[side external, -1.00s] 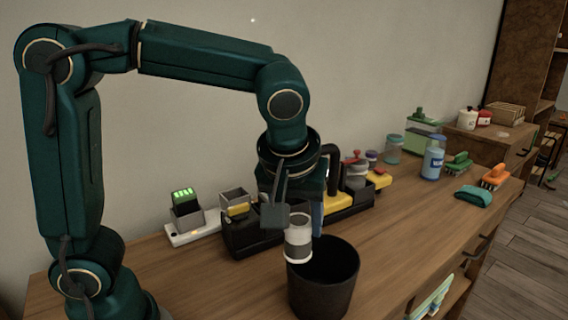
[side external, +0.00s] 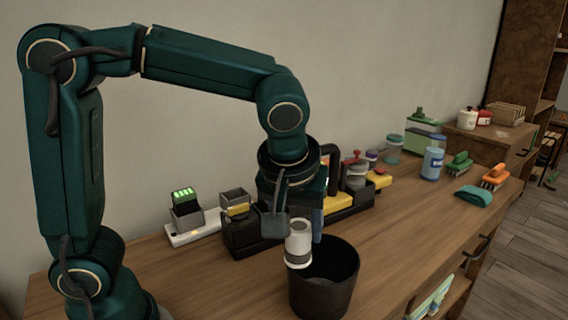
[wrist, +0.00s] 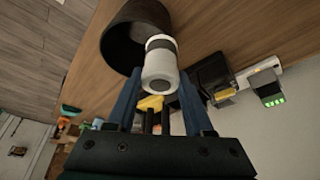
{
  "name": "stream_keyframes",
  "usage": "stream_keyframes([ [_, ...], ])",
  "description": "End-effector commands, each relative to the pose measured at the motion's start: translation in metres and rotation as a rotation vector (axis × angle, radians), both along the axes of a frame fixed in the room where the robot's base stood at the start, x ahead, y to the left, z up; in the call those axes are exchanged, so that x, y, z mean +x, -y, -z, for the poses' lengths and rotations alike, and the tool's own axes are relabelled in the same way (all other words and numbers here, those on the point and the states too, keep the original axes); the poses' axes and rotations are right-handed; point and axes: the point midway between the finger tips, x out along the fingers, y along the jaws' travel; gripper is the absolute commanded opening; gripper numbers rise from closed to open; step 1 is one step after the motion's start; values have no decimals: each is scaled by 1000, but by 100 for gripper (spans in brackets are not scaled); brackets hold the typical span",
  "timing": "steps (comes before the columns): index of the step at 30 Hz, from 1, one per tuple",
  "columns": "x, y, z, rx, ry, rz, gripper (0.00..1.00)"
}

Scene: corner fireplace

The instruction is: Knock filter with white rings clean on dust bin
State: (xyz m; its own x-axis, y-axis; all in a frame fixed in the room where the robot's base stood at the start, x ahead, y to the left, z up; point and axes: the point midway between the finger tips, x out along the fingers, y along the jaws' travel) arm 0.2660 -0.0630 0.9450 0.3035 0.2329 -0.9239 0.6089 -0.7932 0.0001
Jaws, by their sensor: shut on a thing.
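The filter (side external: 299,243) is a white cylinder with a grey band. My gripper (side external: 297,222) is shut on its upper part and holds it nearly upright. The black, open-topped dust bin (side external: 323,293) stands on the table. The filter's lower end is at the bin's left rim in the side view; I cannot tell whether they touch. In the wrist view, the filter (wrist: 160,67) is beyond my gripper's blue fingers (wrist: 160,88), overlapping the edge of the dark bin (wrist: 118,38).
Behind the bin stands a black holder (side external: 255,240) with yellow parts. A charger with green lights (side external: 185,200) is at the left. A blue-labelled bottle (side external: 432,163), brushes (side external: 494,177) and a teal item (side external: 473,197) are at the right. The table between them and the bin is clear.

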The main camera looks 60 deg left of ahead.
Motion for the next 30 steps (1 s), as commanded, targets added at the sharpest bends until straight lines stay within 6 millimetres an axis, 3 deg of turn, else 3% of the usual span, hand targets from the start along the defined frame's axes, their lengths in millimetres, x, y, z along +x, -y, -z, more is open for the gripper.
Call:
stream_keyframes([
  [4,0,0,-10,0,1,0,0],
  [16,0,0,-11,0,-1,1,0],
  [21,-2,0,13,2,-8,2,0],
  [30,1,0,-2,-1,3,-1,0],
])
